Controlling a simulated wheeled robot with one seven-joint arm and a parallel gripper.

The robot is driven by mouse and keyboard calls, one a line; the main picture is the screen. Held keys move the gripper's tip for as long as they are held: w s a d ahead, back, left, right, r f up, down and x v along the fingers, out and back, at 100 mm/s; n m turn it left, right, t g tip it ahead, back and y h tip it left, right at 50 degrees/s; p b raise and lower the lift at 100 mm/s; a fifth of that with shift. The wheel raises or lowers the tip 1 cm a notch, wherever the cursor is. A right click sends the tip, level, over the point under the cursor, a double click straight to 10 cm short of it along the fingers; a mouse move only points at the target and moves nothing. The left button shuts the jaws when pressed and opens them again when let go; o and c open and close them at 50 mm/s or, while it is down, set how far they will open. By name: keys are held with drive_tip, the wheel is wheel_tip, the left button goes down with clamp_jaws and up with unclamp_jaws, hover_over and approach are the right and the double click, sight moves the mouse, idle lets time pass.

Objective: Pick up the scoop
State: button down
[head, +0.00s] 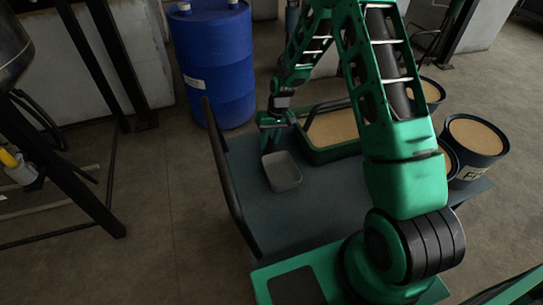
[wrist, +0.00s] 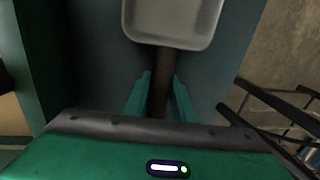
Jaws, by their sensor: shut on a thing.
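The scoop (head: 282,171) has a grey, open, rounded-corner pan. In the head view it is over the dark cart top, in front of the green tray. In the wrist view its pan (wrist: 172,22) is at the top, with a dark handle (wrist: 161,85) running down from it. My gripper (wrist: 160,98) has green fingers on both sides of the handle and is shut on it. In the head view my gripper (head: 272,128) is at the far left part of the cart. I cannot tell whether the pan touches the cart top.
The cart top (head: 290,220) has a dark rail (head: 222,170) along its left side. A green tray (head: 330,155) of tan material is right of the gripper. Buckets of tan material (head: 475,138) stand at the right. A blue drum (head: 214,65) stands behind. The cart's front middle is clear.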

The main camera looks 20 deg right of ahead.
drive_tip(key=shift+r, duration=0.5)
drive_tip(key=r, duration=0.3)
drive_tip(key=shift+s+r, duration=0.3)
drive_tip(key=s+a+r, duration=0.2)
drive_tip(key=s+r, duration=0.4)
drive_tip(key=s, duration=0.5)
drive_tip(key=shift+r, duration=0.2)
drive_tip(key=shift+w, duration=0.1)
idle(0.7)
